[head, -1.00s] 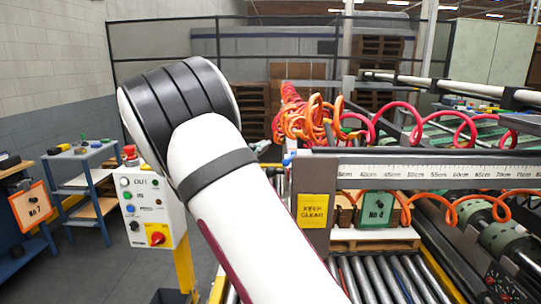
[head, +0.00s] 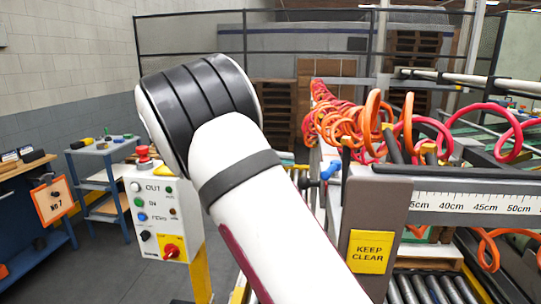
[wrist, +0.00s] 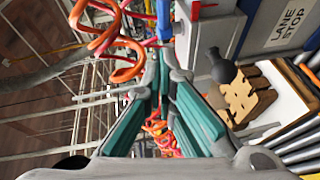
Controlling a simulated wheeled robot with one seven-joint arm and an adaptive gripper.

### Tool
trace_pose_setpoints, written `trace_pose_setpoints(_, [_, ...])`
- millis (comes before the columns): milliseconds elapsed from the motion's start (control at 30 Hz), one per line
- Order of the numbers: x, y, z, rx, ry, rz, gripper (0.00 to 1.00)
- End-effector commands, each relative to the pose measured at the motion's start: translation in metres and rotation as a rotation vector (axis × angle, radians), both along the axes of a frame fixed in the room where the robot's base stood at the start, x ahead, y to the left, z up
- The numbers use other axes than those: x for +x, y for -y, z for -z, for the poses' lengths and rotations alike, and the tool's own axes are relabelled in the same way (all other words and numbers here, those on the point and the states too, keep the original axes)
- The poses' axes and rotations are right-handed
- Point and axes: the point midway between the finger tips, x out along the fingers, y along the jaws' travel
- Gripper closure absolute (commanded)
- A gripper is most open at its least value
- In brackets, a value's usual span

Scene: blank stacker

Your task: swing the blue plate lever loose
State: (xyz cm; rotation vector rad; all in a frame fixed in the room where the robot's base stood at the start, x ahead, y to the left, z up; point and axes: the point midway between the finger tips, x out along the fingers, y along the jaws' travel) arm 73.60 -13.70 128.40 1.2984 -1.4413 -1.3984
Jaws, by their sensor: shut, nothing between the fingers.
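A small blue handle (head: 330,170), which looks like the blue plate lever, shows at the left end of the grey ruler beam (head: 372,215) in the head view, just right of my arm. In the wrist view a narrow blue piece (wrist: 164,20) stands beyond my fingertips; I cannot tell for sure that it is the same lever. My gripper (wrist: 164,72) shows in the wrist view with its teal-padded fingers shut and empty. The fingers point toward the blue piece, and contact cannot be made out. The head view does not show my gripper.
Orange and red coiled hoses (head: 365,125) hang around the beam's end and cross near my fingers in the wrist view. A control box (head: 163,215) stands left of my arm. Rollers (head: 430,288) lie below the beam. Open floor (head: 105,270) is at the left.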

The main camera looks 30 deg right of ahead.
Motion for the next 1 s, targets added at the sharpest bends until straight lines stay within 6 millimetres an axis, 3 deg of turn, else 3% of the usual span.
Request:
trace_pose_setpoints(167, [-0.010, 0.034, 0.003, -0.001, -0.004, 0.002, 1.00])
trace_pose_setpoints(333, [-0.031, 0.046, 0.008, 0.000, -0.003, 0.001, 1.00])
trace_pose_setpoints(1000, [-0.045, 0.054, 0.012, 0.000, -0.003, -0.001, 1.00])
